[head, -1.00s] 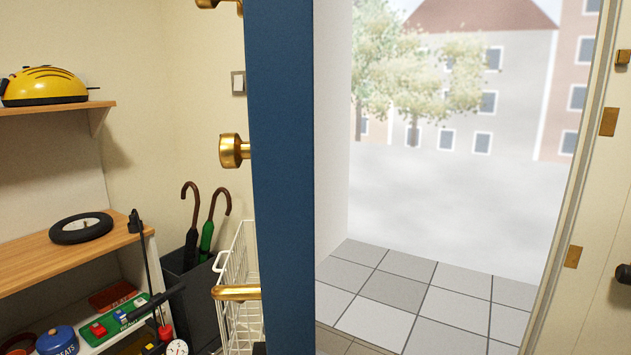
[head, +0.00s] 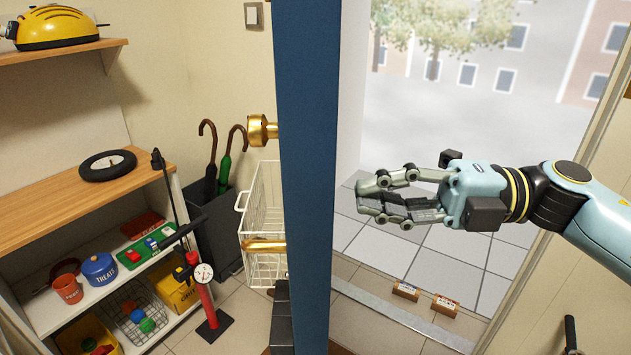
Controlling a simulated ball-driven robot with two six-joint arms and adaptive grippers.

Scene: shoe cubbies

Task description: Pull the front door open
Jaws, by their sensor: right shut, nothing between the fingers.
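The blue front door (head: 308,150) stands open and is seen nearly edge-on in the middle of the head view. A brass knob (head: 260,130) and a brass lever handle (head: 264,245) stick out from its left side. My right gripper (head: 368,200) reaches in from the right across the doorway, its fingers pointing left toward the door edge. It is shut and empty, with a small gap in the picture between its fingertips and the door. My left gripper is out of view.
Left of the door are a wire basket (head: 262,205), an umbrella bin (head: 215,225), a red pump (head: 208,300) and wooden shelves (head: 60,205). Two small boxes (head: 405,291) (head: 446,306) sit by the threshold. The tiled floor outside (head: 430,270) is clear.

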